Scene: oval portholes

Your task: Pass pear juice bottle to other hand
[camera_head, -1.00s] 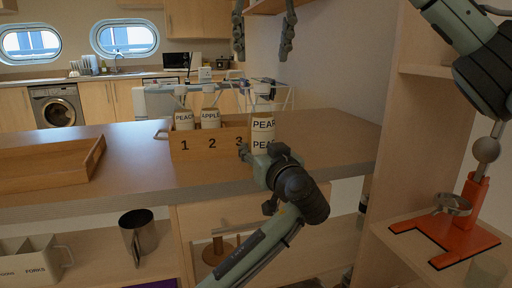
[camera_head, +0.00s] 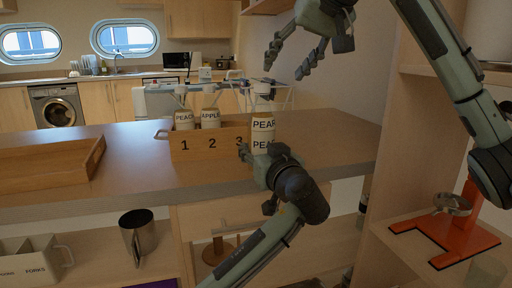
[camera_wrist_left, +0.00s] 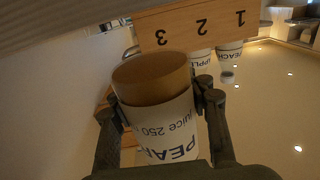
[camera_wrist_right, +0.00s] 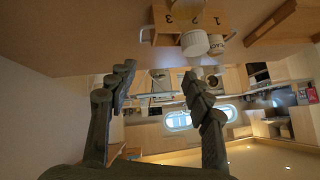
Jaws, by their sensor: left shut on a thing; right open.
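The pear juice bottle (camera_head: 263,134) has a white label reading PEAR. It stands out in front of the numbered wooden crate (camera_head: 190,155), beside its 3. My left gripper (camera_head: 262,158) is shut around the bottle's lower part. The left wrist view shows the bottle (camera_wrist_left: 165,120) between both fingers, its brown end facing the camera. My right gripper (camera_head: 286,68) is open and empty, above and slightly right of the bottle, apart from it. The right wrist view shows its spread fingers (camera_wrist_right: 158,78) with nothing between them.
Peach (camera_head: 184,120) and apple (camera_head: 210,119) bottles stand in the crate. A wooden tray (camera_head: 50,166) lies on the counter at left. A white rack (camera_head: 283,92) is behind the crate. A tall shelf unit (camera_head: 405,150) stands at right. The counter right of the bottle is clear.

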